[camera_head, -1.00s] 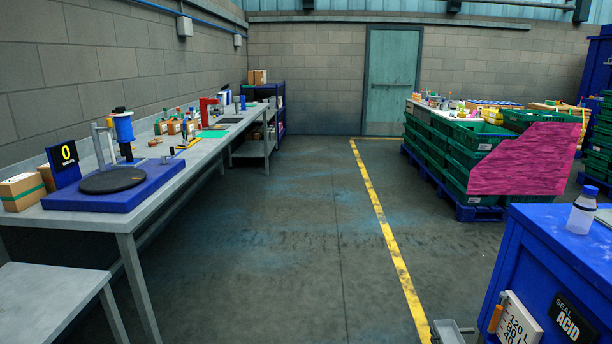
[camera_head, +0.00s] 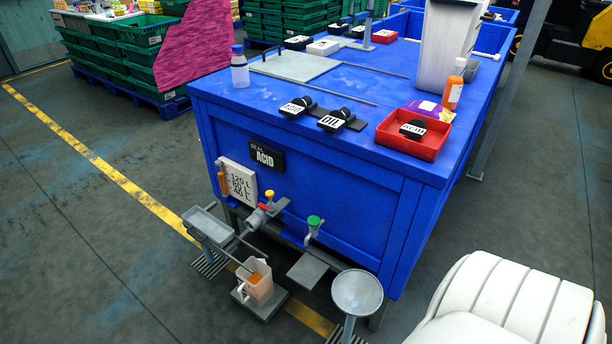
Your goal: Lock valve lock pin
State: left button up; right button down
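A grey valve (camera_head: 255,218) with a red part sticks out of the front of a blue tank bench (camera_head: 330,165), low down. A yellow-topped piece (camera_head: 269,195) stands by it; it may be the lock pin, but it is too small to tell whether it is seated. A second valve with a green knob (camera_head: 314,221) sits to its right. A black "SEAL ACID" sign (camera_head: 265,156) is above them. Neither of my grippers is in view.
Below the valves stand a jug with orange contents (camera_head: 257,283), a grey tray stand (camera_head: 208,223) and a round grey dish (camera_head: 357,292). On the bench are a bottle (camera_head: 239,70), a red tray (camera_head: 435,145) and a white bin (camera_head: 447,45).

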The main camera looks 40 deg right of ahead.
aim_at(270, 194)
jog(key=i+l+z, duration=0.15)
jog(key=z, duration=0.25)
jog(key=i+l+z, duration=0.1)
jog(key=i+z, duration=0.5)
jog(key=z, duration=0.15)
jog(key=i, duration=0.3)
jog(key=k+u, duration=0.1)
jog(key=k+j, duration=0.05)
